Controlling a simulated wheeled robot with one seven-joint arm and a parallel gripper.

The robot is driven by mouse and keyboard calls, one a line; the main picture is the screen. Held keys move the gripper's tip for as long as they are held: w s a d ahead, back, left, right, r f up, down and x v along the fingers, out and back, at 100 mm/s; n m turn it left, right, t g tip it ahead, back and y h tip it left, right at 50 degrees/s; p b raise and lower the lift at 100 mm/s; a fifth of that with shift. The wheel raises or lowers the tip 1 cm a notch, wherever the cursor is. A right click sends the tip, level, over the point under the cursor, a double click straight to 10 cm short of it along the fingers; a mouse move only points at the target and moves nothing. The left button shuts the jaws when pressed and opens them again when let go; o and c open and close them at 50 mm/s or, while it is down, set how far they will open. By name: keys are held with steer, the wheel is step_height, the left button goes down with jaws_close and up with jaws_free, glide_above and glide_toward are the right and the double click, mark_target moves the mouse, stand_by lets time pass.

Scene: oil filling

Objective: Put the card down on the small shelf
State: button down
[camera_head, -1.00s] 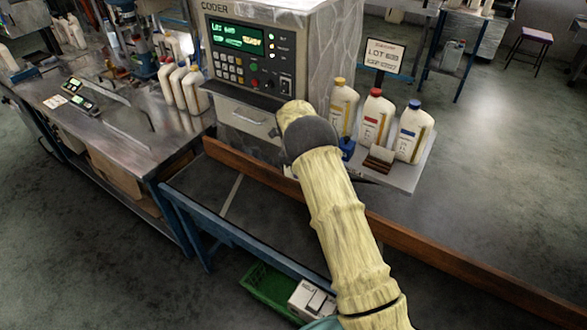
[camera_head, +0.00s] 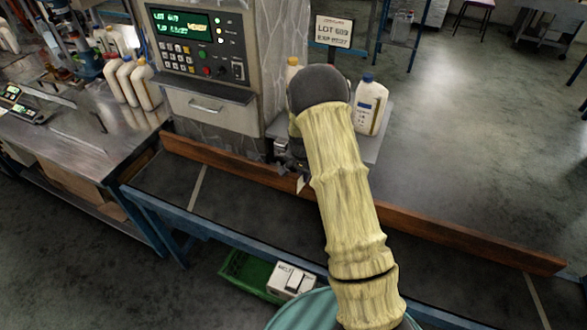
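The small shelf (camera_head: 372,153) is a grey ledge to the right of the coder machine, partly hidden behind my arm. A white bottle with a blue cap (camera_head: 370,106) stands on it, and a yellow-capped bottle (camera_head: 292,70) shows only its top. My gripper (camera_head: 296,172) hangs left of my wrist, in front of the coder's lower right corner. A small pale flat piece, which looks like the card (camera_head: 300,184), shows at its lower end. The fingers are too small and dark to tell how they meet it. The card appears apart from the shelf.
The coder (camera_head: 205,110) stands left of my gripper. A wooden rail (camera_head: 440,228) runs along the conveyor below. A sign reading LOT 689 (camera_head: 333,32) stands behind the shelf. A green crate with white boxes (camera_head: 240,272) is underneath. Several bottles (camera_head: 130,82) stand on the left bench.

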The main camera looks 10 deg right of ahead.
steer(key=s+d+n+y, duration=0.1)
steer(key=s+d+n, duration=0.2)
steer(key=s+n, duration=0.3)
steer(key=n, duration=0.2)
steer(key=shift+s+d+f+n, duration=0.2)
steer(key=shift+s+f+n, duration=0.1)
steer(key=shift+s+f, duration=0.1)
steer(key=shift+w, duration=0.15)
